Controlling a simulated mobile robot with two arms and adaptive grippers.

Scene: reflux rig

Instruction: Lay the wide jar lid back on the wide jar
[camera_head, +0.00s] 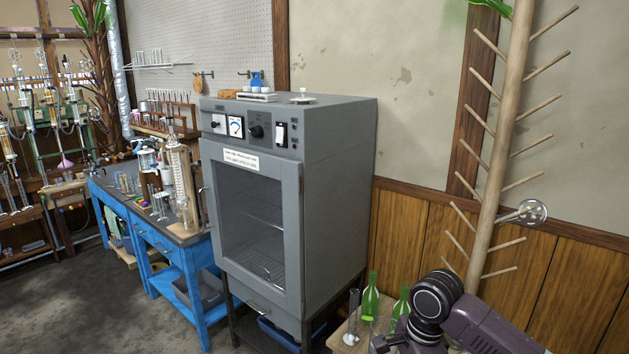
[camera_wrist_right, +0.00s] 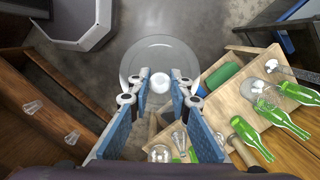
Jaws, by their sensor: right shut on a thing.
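In the right wrist view, the wide jar lid (camera_wrist_right: 136,57) is a clear round glass disc with a pale round knob (camera_wrist_right: 160,84). My right gripper (camera_wrist_right: 160,79) is shut on the knob, with one blue-padded finger on each side. The lid is held above the grey floor, left of a small wooden table (camera_wrist_right: 212,78). A round clear glass vessel (camera_wrist_right: 252,88) on that table may be the wide jar; I cannot tell for sure. In the head view my right arm covers part of the table, and the lid does not show. My left gripper is not in view.
Green bottles (camera_head: 370,297) and a glass cylinder (camera_head: 351,316) stand on the wooden table. Several small glass pieces stand near my right fingers. A grey oven (camera_head: 335,170) is behind the table, and a pegged wooden drying post (camera_head: 497,165) is to its right.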

